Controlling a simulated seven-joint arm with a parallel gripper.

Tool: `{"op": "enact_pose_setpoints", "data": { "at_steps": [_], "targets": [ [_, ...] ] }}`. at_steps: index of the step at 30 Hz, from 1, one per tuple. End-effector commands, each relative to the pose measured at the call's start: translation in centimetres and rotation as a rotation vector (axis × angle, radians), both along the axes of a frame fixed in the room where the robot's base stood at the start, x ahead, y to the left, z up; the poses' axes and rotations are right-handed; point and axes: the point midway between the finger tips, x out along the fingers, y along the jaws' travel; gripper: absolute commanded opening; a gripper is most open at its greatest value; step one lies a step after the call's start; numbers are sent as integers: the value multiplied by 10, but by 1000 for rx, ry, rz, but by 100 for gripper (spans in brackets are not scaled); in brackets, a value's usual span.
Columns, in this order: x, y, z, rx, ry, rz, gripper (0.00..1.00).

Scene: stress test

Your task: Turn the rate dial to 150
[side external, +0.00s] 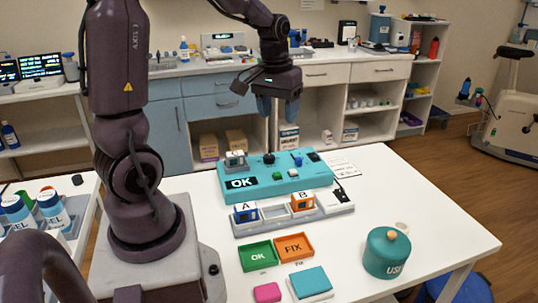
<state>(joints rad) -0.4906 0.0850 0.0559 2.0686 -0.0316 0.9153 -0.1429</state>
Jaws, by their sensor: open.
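A teal console (262,191) with a dark display reading "OK" (240,183) stands on the white table. A small black knob (269,158) sits on its top near the back edge; it looks like the rate dial, but its scale and setting are too small to read.
The console also carries a grey block (235,161) and several small buttons. In front are a grey rack (272,213) with blocks A and B, green (258,255) and orange (294,247) trays, and a teal lidded pot (386,254). The table's right side is mostly clear.

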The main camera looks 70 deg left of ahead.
Motion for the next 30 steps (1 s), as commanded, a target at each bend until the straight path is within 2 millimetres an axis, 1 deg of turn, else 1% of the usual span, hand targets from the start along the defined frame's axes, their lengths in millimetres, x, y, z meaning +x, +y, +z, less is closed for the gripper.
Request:
{"op": "enact_pose_setpoints", "data": {
  "at_steps": [1, 5, 6, 9, 12, 13, 14, 15, 17, 22, 26, 30],
  "targets": [
    [5, 24, -15, -18, 30, 85, 59],
    [12, 80, -50, -51, 81, 301, 59],
    [12, 97, -62, -57, 94, 369, 59],
    [13, 135, -89, -70, 116, 526, 59],
    [16, 164, -108, -69, 119, 657, 59],
    [19, 171, -111, -66, 114, 695, 59],
    [23, 177, -111, -61, 104, 725, 59],
    [29, 182, -106, -53, 85, 760, 59],
    [36, 187, -96, -46, 55, 812, 59],
    [35, 185, -103, -52, 61, 867, 59],
    [35, 185, -121, -53, 64, 866, 59],
    [34, 184, -150, -52, 65, 864, 59]
  ]
}}
